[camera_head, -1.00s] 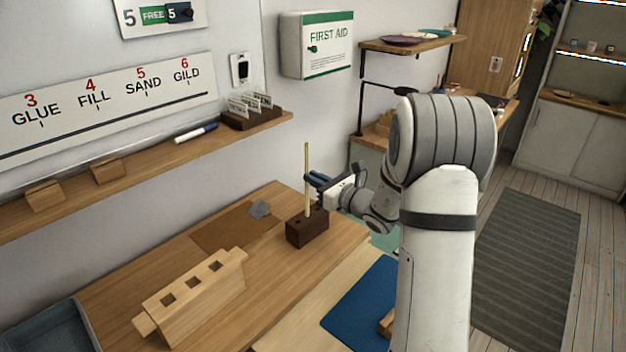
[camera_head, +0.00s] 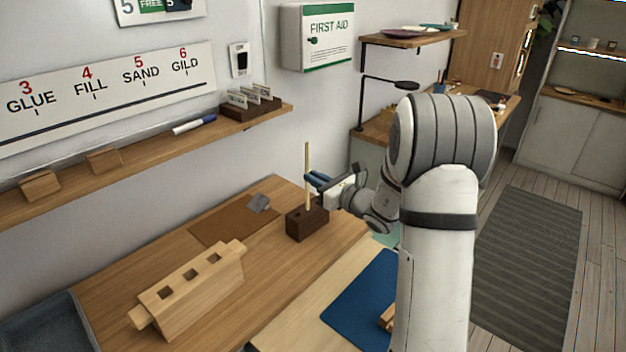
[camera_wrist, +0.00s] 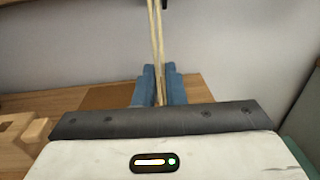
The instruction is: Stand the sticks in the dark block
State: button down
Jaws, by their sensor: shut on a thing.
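The dark block (camera_head: 306,226) sits on the wooden bench and has holes in its top. A thin pale stick (camera_head: 307,160) stands upright over it. Its lower end meets the block's top, but I cannot tell how deep it sits in a hole. My gripper (camera_head: 311,179) comes in from the right with blue fingers shut on the stick, above the block. In the wrist view the stick (camera_wrist: 155,40) rises between the fingers (camera_wrist: 160,88), showing as two close pale strips. The block is hidden there.
A pale wooden holder (camera_head: 192,291) with three square holes lies at the front left. A grey tray (camera_head: 50,325) and a blue mat (camera_head: 357,312) flank the bench. A wall shelf (camera_head: 140,163) runs above.

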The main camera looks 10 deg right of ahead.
jog(key=shift+f+b, duration=1.15)
jog(key=shift+f, duration=0.15)
jog(key=c, duration=1.4)
grip_release()
jog(key=shift+c, duration=0.2)
jog(key=shift+d, duration=0.1)
jog(key=v, duration=0.8)
jog(key=shift+s+d+b, duration=0.15)
jog(key=shift+s+b, duration=0.25)
jog(key=shift+b, duration=0.05)
